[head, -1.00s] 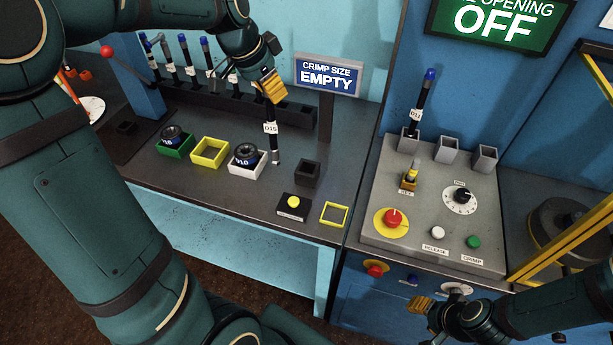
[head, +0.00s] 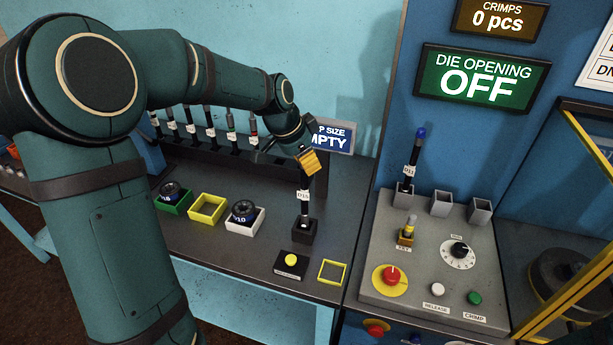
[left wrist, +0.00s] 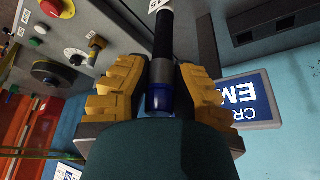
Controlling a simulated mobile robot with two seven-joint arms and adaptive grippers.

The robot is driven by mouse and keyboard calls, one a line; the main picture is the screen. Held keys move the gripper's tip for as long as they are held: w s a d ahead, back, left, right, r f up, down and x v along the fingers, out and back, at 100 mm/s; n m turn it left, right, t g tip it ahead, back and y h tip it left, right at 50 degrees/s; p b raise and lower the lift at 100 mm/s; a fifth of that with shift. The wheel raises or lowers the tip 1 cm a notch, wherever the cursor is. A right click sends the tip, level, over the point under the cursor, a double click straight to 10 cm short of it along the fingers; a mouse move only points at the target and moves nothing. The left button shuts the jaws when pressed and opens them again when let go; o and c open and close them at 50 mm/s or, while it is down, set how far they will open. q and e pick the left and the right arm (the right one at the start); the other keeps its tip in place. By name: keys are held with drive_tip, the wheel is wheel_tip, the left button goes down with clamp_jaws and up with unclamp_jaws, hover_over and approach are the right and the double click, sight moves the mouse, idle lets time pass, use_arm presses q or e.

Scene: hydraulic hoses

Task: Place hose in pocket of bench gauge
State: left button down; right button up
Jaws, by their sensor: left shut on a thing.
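A black hose with a white D15 tag (head: 303,195) hangs upright from my left gripper (head: 308,162). The gripper's yellow fingers are shut on its upper end. In the left wrist view the hose's blue end (left wrist: 160,98) sits between the yellow fingers (left wrist: 158,90). The hose's lower end is at the black block pocket (head: 304,231) of the bench gauge, at its opening; I cannot tell how deep it reaches. The sign behind (head: 333,134), reading EMPTY, is partly covered by my gripper. My right gripper is out of view.
Green (head: 173,203), yellow (head: 207,209) and white (head: 245,222) trays stand left. A hose rack is behind. The grey control panel (head: 424,285) with a D11 hose (head: 411,165) stands right.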

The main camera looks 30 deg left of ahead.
use_arm(q)
wheel_tip(320, 180, down, 3)
drive_tip(key=shift+f, duration=0.2)
drive_tip(key=shift+f+b, duration=0.2)
drive_tip(key=shift+b, duration=0.15)
drive_tip(key=c, duration=1)
unclamp_jaws()
drive_tip(key=shift+r, duration=0.1)
drive_tip(key=p, duration=0.2)
approach(306, 174)
drive_tip(key=shift+w+a+r, duration=0.25)
drive_tip(key=shift+a+r, duration=0.2)
drive_tip(key=shift+r, duration=0.25)
